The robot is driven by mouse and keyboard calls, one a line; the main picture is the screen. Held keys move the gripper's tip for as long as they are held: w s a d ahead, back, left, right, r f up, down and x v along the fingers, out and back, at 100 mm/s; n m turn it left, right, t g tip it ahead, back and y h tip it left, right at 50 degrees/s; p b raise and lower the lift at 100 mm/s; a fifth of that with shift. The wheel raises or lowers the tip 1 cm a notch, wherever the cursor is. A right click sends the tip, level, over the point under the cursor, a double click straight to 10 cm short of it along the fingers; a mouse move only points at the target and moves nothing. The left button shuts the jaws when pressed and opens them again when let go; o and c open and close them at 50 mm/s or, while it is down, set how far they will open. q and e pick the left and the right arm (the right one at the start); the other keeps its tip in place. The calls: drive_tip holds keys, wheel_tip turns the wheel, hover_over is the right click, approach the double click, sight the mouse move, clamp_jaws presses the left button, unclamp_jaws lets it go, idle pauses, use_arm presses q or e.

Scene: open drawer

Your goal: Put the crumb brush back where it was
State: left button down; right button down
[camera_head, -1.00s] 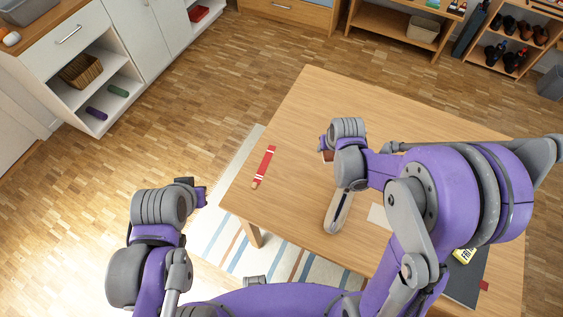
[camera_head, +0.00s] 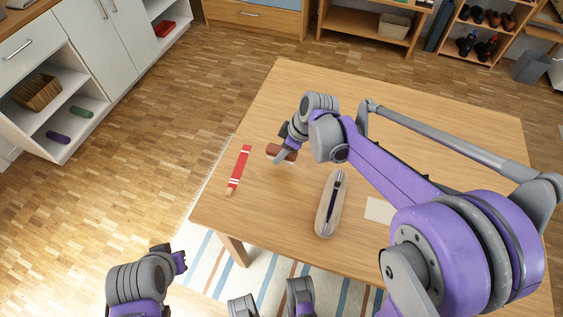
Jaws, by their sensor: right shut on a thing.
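My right gripper (camera_head: 286,157) is over the far left part of the wooden table (camera_head: 400,115). It is shut on a small brown thing, which I take to be the crumb brush (camera_head: 273,150); the fingers and wrist hide part of it. I cannot tell whether the brush touches the tabletop. My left gripper (camera_head: 181,262) is off the table at the lower left, and its jaws do not show clearly.
A red stick with white bands (camera_head: 239,168) lies left of the brush. A long oval tray (camera_head: 322,226) holding a dark slim thing lies nearer me. A pale card (camera_head: 378,209) lies right of it. The table's far right is clear.

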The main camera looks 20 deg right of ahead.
sight(282, 167)
drive_tip(key=shift+f+b, duration=0.3)
drive_tip(key=shift+f, duration=2)
drive_tip(key=shift+f, duration=0.15)
drive_tip(key=shift+c, duration=2.1)
unclamp_jaws()
